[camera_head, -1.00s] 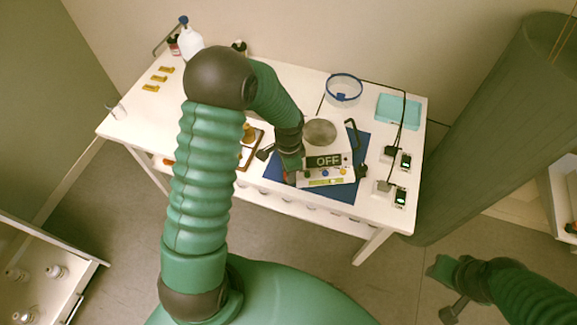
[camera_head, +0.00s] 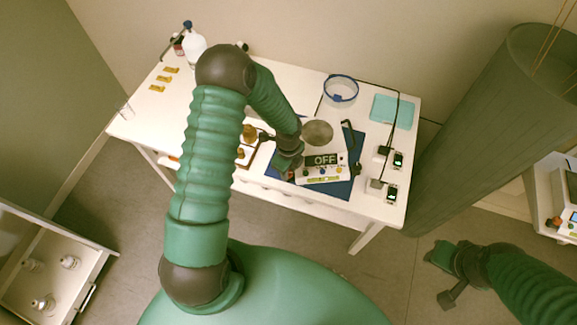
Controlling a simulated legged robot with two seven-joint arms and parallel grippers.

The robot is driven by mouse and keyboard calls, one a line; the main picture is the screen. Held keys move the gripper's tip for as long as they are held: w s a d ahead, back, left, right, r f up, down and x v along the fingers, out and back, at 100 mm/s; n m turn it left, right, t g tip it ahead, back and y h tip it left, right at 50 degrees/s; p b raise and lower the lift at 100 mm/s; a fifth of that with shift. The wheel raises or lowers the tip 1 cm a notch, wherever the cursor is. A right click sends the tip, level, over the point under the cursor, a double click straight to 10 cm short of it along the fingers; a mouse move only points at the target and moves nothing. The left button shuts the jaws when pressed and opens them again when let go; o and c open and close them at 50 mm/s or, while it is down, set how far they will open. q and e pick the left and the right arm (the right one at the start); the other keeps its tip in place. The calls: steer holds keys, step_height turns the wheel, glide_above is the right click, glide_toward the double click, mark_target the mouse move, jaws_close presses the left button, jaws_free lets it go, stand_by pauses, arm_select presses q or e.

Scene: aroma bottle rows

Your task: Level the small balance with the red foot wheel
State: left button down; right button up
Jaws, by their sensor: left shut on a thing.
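The small balance (camera_head: 340,172) stands on a blue mat (camera_head: 335,190) near the table's front edge. It has a round grey pan (camera_head: 318,132), a dark display reading "OFF" and a yellow-green strip on its front. A bit of the red foot wheel (camera_head: 291,175) shows at its front left corner. My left gripper (camera_head: 287,164) reaches down at that corner and is shut on the red foot wheel, mostly hiding it. Whether the balance is level is too small to tell. My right gripper (camera_head: 440,256) hangs over the floor, away from the table; its jaws are unclear.
On the white table (camera_head: 230,110) are a blue-rimmed clear dish (camera_head: 341,88), a teal tray (camera_head: 392,111), black-cabled devices (camera_head: 391,193), a white bottle (camera_head: 195,48) and several yellow blocks (camera_head: 164,78). A large grey-green column (camera_head: 480,120) stands right of the table.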

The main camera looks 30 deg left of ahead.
arm_select(q)
steer(key=m+p, duration=0.2)
steer(key=m, duration=0.1)
steer(key=shift+r, duration=0.2)
steer(key=shift+f+m+p, duration=0.1)
steer(key=shift+m+p, duration=0.35)
steer(key=shift+m, duration=0.45)
steer(key=shift+w, duration=0.1)
steer(key=c, duration=1.1)
jaws_free()
step_height(320, 180, up, 17)
steer(key=p, duration=0.1)
steer(key=shift+f, duration=0.2)
